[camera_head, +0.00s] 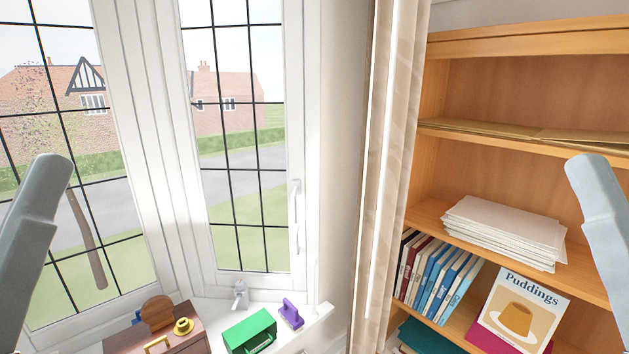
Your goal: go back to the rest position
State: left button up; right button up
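A grey rounded link of my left arm stands at the left edge of the head view, tilted, in front of the window. A matching grey link of my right arm stands at the right edge, in front of the bookcase. Neither gripper shows in the view, so I cannot see their fingers or whether they hold anything. No object is seen touching the visible arm links.
A white windowsill (313,326) carries a green box (249,331), a purple object (291,313) and a small grey figure (240,295). A brown case (185,341) is lower left. A curtain (383,170) and wooden bookcase (540,43) stand right, with books (437,277) and papers (505,229).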

pick_arm(q)
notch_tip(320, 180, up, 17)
jog(key=p, duration=1.3)
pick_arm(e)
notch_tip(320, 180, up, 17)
